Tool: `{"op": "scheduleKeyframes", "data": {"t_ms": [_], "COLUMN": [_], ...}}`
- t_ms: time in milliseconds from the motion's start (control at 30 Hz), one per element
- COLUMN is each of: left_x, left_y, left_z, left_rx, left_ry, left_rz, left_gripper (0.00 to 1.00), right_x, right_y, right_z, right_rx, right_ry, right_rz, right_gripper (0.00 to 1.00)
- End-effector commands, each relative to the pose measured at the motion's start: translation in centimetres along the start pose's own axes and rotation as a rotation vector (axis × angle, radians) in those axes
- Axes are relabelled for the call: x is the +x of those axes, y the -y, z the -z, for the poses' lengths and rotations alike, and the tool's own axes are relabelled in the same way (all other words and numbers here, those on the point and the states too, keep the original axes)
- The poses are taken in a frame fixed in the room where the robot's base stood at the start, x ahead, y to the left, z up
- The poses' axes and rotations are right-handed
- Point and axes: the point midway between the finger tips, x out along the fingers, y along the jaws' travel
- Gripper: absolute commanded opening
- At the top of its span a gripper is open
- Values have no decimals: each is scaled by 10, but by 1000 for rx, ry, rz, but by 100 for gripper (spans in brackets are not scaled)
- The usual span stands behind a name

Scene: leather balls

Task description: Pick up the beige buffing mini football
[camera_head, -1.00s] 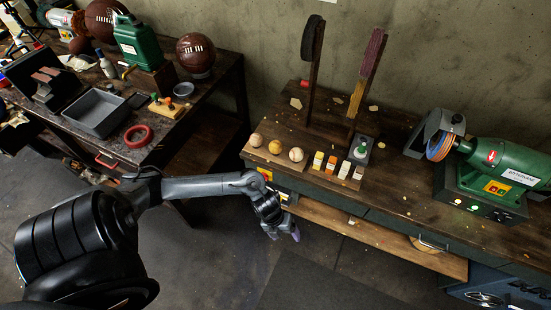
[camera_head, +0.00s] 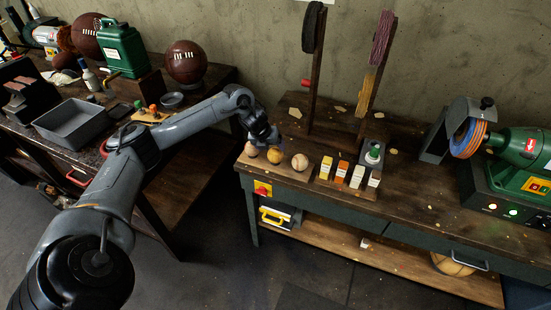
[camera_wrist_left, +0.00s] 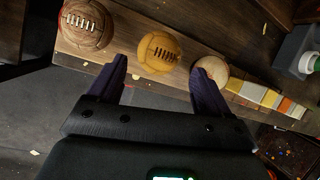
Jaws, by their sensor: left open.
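Three small balls sit in a row on a wooden board at the bench's left end. The left one is tan-brown with white laces (camera_wrist_left: 87,25), also in the head view (camera_head: 251,149). The middle one is yellow with dark laces (camera_wrist_left: 160,52), also in the head view (camera_head: 275,156). The right one is pale beige (camera_wrist_left: 212,66), also in the head view (camera_head: 300,162). My left gripper (camera_wrist_left: 158,68) is open and empty. In the wrist view its fingers lie either side of the yellow ball's near edge; the right finger partly covers the beige ball. My right gripper is out of view.
Several small coloured blocks (camera_head: 342,171) and a green-capped bottle (camera_head: 374,153) stand right of the balls. Two upright paddles (camera_head: 312,60) rise behind. A green grinder (camera_head: 522,155) is at the right. A second bench at left holds a grey tray (camera_head: 75,119).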

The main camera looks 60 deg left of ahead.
Motion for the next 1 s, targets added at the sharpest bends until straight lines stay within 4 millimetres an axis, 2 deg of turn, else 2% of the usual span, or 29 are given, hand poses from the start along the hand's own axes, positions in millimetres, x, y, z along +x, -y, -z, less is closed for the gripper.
{"op": "scheduleKeyframes", "data": {"t_ms": [100, 367, 700, 1000], "left_x": [16, 31, 71, 78], "left_y": [1, 0, 0, -1], "left_z": [0, 0, -2, -3], "left_rx": [-2, -1, -1, 1], "left_ry": [-1, -1, -2, 0], "left_rz": [2, 0, 1, 0], "left_gripper": [79, 79, 79, 79], "right_x": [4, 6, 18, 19], "right_y": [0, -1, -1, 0], "right_z": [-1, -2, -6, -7], "right_rx": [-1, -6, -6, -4], "right_ry": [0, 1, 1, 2], "right_rz": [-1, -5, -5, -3], "right_gripper": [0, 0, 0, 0]}}
